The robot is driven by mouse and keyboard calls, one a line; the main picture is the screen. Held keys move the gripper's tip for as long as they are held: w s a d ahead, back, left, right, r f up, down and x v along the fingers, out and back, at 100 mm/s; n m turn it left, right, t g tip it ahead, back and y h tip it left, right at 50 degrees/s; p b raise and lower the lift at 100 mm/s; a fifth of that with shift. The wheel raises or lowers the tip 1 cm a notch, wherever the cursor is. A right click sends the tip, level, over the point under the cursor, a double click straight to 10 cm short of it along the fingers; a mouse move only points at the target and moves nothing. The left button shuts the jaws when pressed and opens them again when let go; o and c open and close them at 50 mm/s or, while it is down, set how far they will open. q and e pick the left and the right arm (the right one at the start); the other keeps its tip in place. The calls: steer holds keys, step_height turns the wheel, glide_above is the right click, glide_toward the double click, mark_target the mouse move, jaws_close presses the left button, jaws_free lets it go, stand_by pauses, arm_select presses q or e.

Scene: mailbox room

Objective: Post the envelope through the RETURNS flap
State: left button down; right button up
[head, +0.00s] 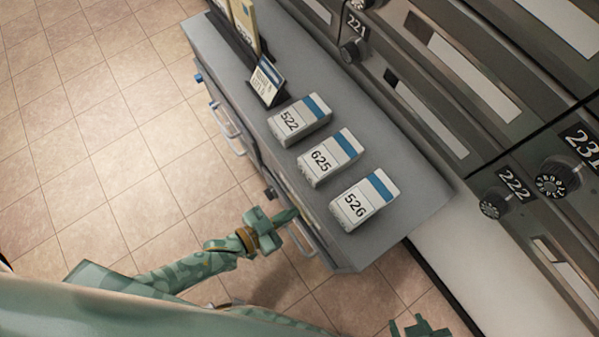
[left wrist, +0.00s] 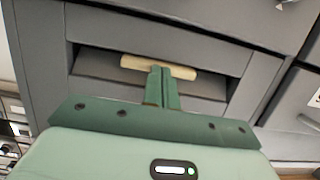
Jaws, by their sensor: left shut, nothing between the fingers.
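My left gripper (head: 292,215) is at the front face of the grey cabinet, fingers pointing at it. In the left wrist view the left gripper (left wrist: 162,78) is shut and empty, its tips at a wide recessed slot (left wrist: 215,88) in a grey panel. A thin beige strip (left wrist: 185,71), perhaps the envelope's edge, lies across the slot right at the fingertips. I cannot tell whether they touch. No RETURNS label is readable. My right gripper (head: 418,328) shows only partly at the bottom edge, and its jaw state is unclear.
The grey cabinet (head: 232,62) bears white boxes marked 522 (head: 300,119), 625 (head: 328,157) and 526 (head: 364,198), and a small sign (head: 267,80). Mailboxes with dials (head: 495,203) line the right. Tiled floor (head: 120,130) is clear at left.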

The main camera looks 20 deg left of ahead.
stand_by(0.3)
arm_select(q)
steer(key=shift+w+d, duration=0.4)
steer(key=shift+w, duration=0.15)
stand_by(0.3)
steer(key=s+a, duration=0.7)
steer(key=s, duration=0.2)
steer(key=shift+s+a+p, duration=0.15)
steer(key=shift+s+p, duration=0.05)
steer(key=shift+p, duration=0.2)
stand_by(0.7)
